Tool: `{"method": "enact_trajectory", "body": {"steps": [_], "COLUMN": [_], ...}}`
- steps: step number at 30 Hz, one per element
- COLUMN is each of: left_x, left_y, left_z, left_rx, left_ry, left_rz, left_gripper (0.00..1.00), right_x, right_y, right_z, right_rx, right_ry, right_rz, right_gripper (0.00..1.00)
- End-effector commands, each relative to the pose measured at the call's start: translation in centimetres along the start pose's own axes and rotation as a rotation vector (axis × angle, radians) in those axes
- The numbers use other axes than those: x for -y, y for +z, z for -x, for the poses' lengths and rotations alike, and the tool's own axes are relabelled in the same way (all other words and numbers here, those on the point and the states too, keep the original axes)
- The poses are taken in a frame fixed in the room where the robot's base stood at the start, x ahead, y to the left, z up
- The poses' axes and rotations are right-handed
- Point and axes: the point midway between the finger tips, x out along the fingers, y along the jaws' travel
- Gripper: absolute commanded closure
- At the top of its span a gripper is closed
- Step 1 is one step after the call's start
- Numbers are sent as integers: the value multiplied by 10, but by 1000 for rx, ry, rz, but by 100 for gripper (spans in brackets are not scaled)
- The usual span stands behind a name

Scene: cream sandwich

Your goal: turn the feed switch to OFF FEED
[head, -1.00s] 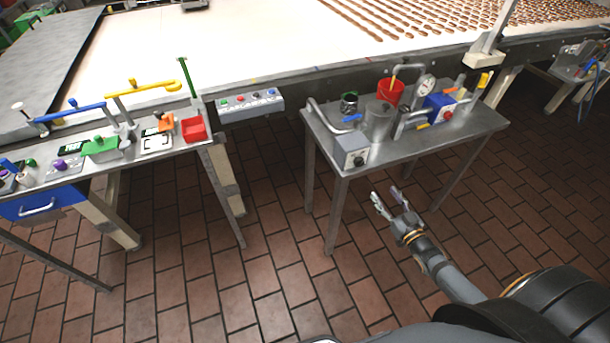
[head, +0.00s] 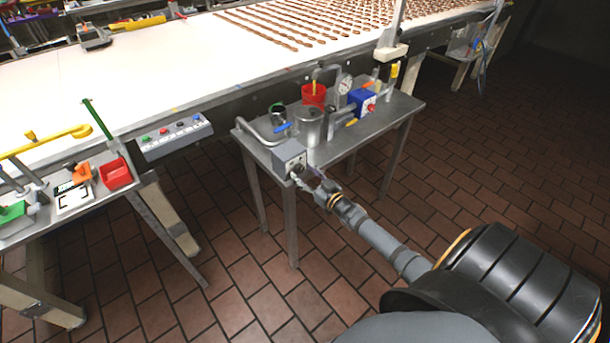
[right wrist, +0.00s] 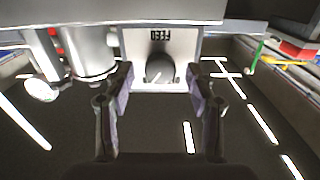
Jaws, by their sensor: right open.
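The feed switch is a grey box (head: 288,157) at the near left corner of the small steel table. My right gripper (head: 308,176) is open just in front of the box's knob face. In the right wrist view its two fingers (right wrist: 160,84) stand on either side of the knob with gaps, and nothing is held. The OFF mark is not readable. My left gripper is out of view.
The steel table (head: 405,108) also bears a metal pot (head: 309,127), a red cup (head: 314,96), a gauge (head: 345,84) and a blue box (head: 361,99). A conveyor (head: 190,70) runs behind. A button panel (head: 176,136) hangs to the left. The floor in front is clear.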

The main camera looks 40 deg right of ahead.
Motion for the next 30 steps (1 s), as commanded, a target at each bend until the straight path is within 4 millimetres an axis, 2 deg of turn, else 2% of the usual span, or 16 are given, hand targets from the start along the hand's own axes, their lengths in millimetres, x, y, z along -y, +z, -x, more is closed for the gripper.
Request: {"method": "enact_trajectory", "body": {"steps": [6, 18, 30], "left_x": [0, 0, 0], "left_y": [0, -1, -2], "left_z": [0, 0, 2], "left_rx": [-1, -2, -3], "left_ry": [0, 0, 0], "left_rz": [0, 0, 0], "left_gripper": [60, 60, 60], "right_x": [0, 0, 0], "right_y": [0, 0, 0], "right_z": [0, 0, 0], "right_rx": [0, 0, 0], "right_ry": [0, 0, 0], "right_rz": [0, 0, 89], "right_gripper": [45, 98, 98]}}
